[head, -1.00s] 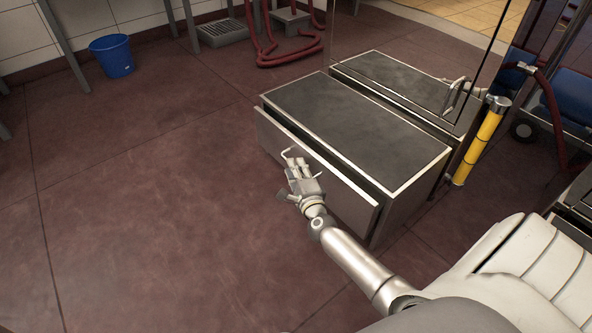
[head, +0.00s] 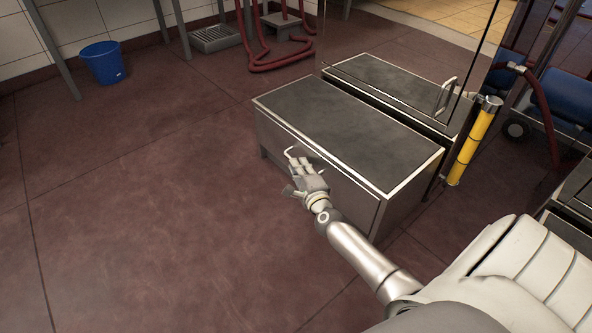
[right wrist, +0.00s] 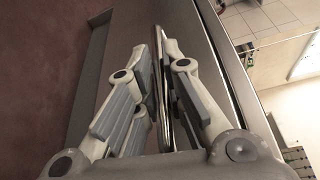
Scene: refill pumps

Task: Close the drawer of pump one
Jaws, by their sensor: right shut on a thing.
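The drawer (head: 348,200) is a plain metal front on the low steel cabinet (head: 345,130) with a dark top. Its front sits flush or nearly flush with the cabinet, and no gap shows along the top edge. The drawer's metal handle (head: 289,152) sticks out near the upper left of the front. My right gripper (head: 301,164) is at the handle. In the right wrist view its fingers (right wrist: 164,60) are shut on the thin handle bar (right wrist: 158,90), with the drawer front close behind. My left gripper is not in view.
A second low cabinet (head: 385,82) with an upright handle stands just behind. A yellow cylinder (head: 473,142) is at its right end. A blue bucket (head: 105,63) and red hoses (head: 275,60) are at the back. The red tiled floor to the left is clear.

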